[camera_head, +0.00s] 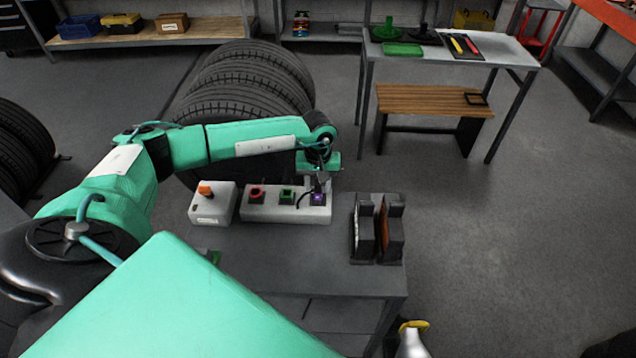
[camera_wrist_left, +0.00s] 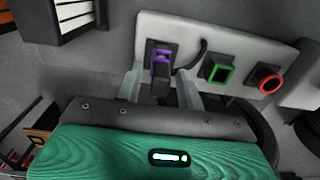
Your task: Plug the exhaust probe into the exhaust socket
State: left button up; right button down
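A pale socket block (camera_head: 262,205) on the grey bench carries a red-rimmed socket (camera_head: 257,194), a green-rimmed socket (camera_head: 287,195) and a purple-marked dark plug or socket (camera_head: 317,199). The frames do not label which is the exhaust probe or the exhaust socket. In the left wrist view the purple piece (camera_wrist_left: 161,60) stands at the block's end, with a black cable beside it. My left gripper (camera_head: 320,183) is above that end. Its fingers (camera_wrist_left: 162,88) are apart, one on each side of the purple piece, with gaps visible. My right gripper is not in view.
A pale box with an orange knob (camera_head: 205,190) stands left of the block. A dark slotted holder (camera_head: 377,232) stands right, near the bench edge. Stacked tyres (camera_head: 245,85) are behind. A second table (camera_head: 450,50) and a wooden-topped bench (camera_head: 435,100) stand farther back.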

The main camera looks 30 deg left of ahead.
pick_arm(q)
jog(key=shift+r, duration=0.1)
grip_shut()
jog(key=shift+r, duration=0.6)
dwell(0.3)
jog(key=shift+r, duration=0.1)
jog(key=shift+r+p, duration=0.8)
jog(key=shift+r, duration=1.25)
